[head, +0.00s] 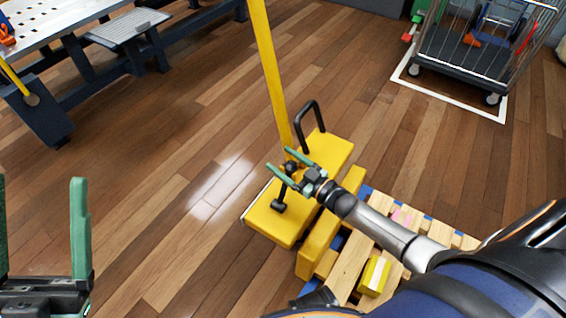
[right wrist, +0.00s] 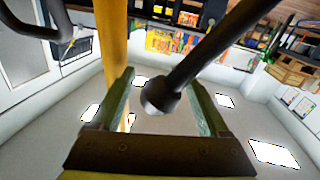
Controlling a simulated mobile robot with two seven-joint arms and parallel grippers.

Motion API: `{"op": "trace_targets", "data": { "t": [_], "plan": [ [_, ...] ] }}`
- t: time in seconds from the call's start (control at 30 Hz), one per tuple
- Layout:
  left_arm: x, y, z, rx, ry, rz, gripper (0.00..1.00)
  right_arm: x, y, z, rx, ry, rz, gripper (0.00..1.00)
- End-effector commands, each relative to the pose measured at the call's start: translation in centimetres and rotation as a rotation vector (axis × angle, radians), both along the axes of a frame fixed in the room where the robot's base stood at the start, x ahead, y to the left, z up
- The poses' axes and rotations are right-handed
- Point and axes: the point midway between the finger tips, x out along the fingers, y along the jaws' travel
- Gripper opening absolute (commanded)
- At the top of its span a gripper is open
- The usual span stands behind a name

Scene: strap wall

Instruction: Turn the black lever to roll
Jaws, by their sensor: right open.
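The black lever (head: 283,190) stands on a yellow base unit (head: 269,216) at the foot of a yellow post (head: 268,62). Its rod runs down to a dark knob in the head view. In the right wrist view the lever (right wrist: 205,58) comes from the upper right, and its rounded end lies between the fingers as seen from there. My right gripper (head: 278,157) is open at the lever's upper part; contact cannot be told. It also shows in the right wrist view (right wrist: 162,85). My left gripper (head: 40,182) is open and empty at the lower left, far from the lever.
A black handle (head: 303,124) rises from the yellow base behind the lever. A wooden pallet (head: 348,272) with a yellow block (head: 374,276) lies under my right arm. A wire cart (head: 462,60) stands at the back right, a bench (head: 125,30) at the back left. Floor left of the base is clear.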

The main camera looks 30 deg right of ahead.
Motion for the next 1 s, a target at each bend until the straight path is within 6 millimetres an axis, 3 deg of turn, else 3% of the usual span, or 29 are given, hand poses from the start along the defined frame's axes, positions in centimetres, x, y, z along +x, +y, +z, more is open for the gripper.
{"op": "trace_targets", "data": {
  "t": [0.33, 1.0],
  "plan": [
    [0.00, -0.02, -0.10, -0.001, 0.001, -0.001, 0.78, 0.33, 0.16, 0.00, 0.000, 0.001, 0.000, 0.77],
    [-0.03, -0.07, -0.09, 0.000, 0.000, -0.003, 0.78, 0.30, 0.12, 0.00, 0.000, 0.001, 0.001, 0.02]
  ]
}}
